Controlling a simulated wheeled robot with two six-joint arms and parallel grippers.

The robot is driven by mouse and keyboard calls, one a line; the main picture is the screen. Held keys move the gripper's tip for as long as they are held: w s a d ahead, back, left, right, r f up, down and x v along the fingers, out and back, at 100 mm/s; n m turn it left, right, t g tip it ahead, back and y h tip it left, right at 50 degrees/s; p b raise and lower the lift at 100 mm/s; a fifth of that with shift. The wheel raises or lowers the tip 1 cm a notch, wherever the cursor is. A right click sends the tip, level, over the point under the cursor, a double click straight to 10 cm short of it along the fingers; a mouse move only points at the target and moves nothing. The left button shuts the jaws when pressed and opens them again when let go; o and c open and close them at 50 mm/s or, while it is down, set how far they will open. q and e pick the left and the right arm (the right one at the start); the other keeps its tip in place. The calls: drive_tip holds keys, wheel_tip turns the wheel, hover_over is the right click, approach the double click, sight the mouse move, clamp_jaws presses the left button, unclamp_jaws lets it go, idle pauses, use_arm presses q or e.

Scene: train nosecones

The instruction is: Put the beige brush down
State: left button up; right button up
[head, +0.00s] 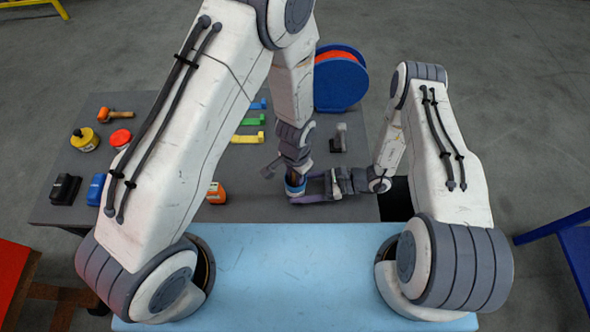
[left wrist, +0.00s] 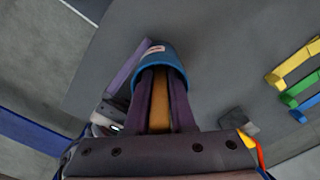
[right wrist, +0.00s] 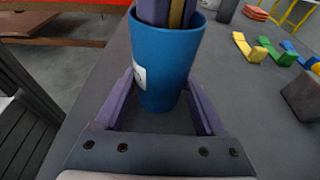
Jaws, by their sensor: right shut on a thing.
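The beige brush shows as a tan handle (left wrist: 159,100) between the two purple fingers of my left gripper (left wrist: 160,78), which point down into a blue cup (left wrist: 157,48). The fingers flank the handle closely; whether they press on it I cannot tell. The brush's lower end is hidden inside the cup. In the right wrist view the cup (right wrist: 163,65) stands upright, with a pale label on its side. My right gripper (right wrist: 163,92) is shut on the cup, one finger on each side. In the head view the cup (head: 294,191) is mostly covered by my left gripper.
A dark block (head: 337,145) stands behind my right gripper.

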use_arm(q)
wheel_tip(320, 180, up, 12)
drive_tip(key=shift+r, duration=0.1)
drive_tip(key=s+a+r, duration=0.2)
drive_tip(key=s+r, duration=0.5)
drive_tip(key=s+a+r+n+h, duration=0.1)
drive_tip(key=s+a+r, duration=0.2)
drive_tip(key=s+r, duration=0.4)
drive_tip(key=shift+r+n, duration=0.3)
drive_tip(key=shift+r, duration=0.4)
